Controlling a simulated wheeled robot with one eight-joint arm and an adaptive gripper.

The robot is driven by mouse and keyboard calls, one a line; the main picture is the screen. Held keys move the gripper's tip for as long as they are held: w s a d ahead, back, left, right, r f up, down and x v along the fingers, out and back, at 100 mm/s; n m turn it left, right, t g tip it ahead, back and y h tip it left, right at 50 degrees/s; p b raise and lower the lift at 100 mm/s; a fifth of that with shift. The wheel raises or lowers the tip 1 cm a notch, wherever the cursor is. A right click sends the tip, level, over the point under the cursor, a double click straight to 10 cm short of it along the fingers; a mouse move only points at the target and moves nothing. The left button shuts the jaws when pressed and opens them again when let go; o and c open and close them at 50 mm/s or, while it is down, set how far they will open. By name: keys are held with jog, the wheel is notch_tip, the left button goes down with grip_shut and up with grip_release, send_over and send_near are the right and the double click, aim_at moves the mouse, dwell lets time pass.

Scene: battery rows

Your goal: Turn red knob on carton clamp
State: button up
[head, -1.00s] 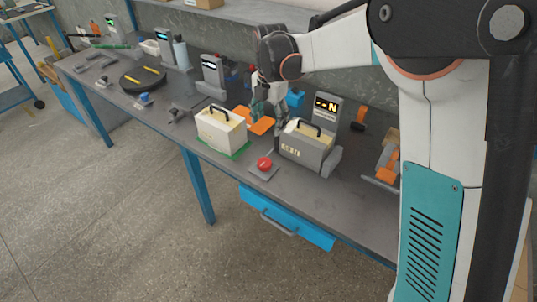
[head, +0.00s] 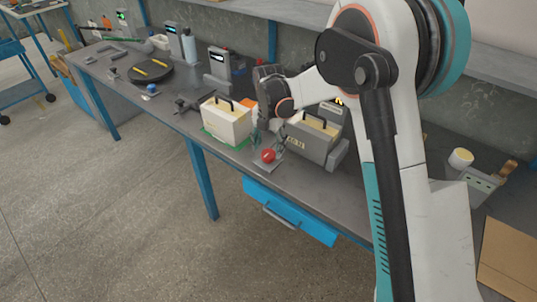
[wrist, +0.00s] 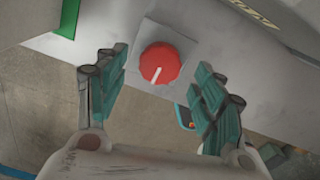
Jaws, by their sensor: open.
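The red knob (head: 268,156) sits on a small grey plate near the front edge of the bench, in front of a grey carton-shaped unit with a black handle (head: 314,137). In the wrist view the red knob (wrist: 160,63) is round, with a white pointer line running down and slightly left from its middle. My gripper (head: 266,143) is just above the knob in the head view. In the wrist view my gripper (wrist: 160,90) is open, one teal finger on each side of the knob and apart from it.
A cream box with a black handle (head: 227,122) stands on a green mat left of the knob. A black round plate (head: 150,73) and small tools lie farther left. A blue drawer (head: 290,210) hangs under the bench edge.

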aim_at(268, 156)
jog(key=shift+f+b, duration=0.35)
jog(key=shift+f, duration=1)
jog(key=shift+c, duration=0.2)
jog(key=c, duration=1)
